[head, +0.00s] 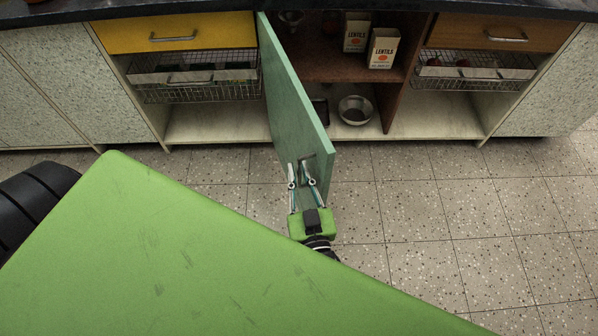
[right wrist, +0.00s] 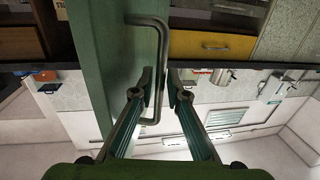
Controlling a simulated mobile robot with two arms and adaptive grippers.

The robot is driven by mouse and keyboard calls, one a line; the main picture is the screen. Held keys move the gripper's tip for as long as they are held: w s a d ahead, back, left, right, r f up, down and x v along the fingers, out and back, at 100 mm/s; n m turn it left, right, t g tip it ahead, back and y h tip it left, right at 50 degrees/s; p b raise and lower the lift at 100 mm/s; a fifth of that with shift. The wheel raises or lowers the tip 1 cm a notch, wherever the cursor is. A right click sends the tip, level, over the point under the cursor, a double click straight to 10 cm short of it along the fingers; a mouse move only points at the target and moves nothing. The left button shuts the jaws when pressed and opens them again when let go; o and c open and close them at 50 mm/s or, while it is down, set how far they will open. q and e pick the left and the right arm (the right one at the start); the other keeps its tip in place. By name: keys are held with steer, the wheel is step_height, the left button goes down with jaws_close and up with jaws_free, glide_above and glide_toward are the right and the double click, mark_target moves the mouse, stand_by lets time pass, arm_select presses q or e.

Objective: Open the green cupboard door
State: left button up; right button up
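The green cupboard door (head: 292,100) stands swung far out from the cabinet, its free edge toward me. The inside of the cupboard shows to its right. Its metal bar handle (right wrist: 161,60) shows in the right wrist view. My right gripper (head: 297,164) is at the handle near the door's free edge. In the right wrist view my right gripper's fingertips (right wrist: 160,82) are partly apart, one on each side of the bar, with narrow gaps seen beside it. My left gripper is not in view.
A yellow drawer (head: 176,32) and wire basket (head: 200,88) are left, a brown drawer (head: 484,33) right. The tiled floor (head: 430,200) is clear right of the door.

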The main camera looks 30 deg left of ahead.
steer(key=v, duration=1.2)
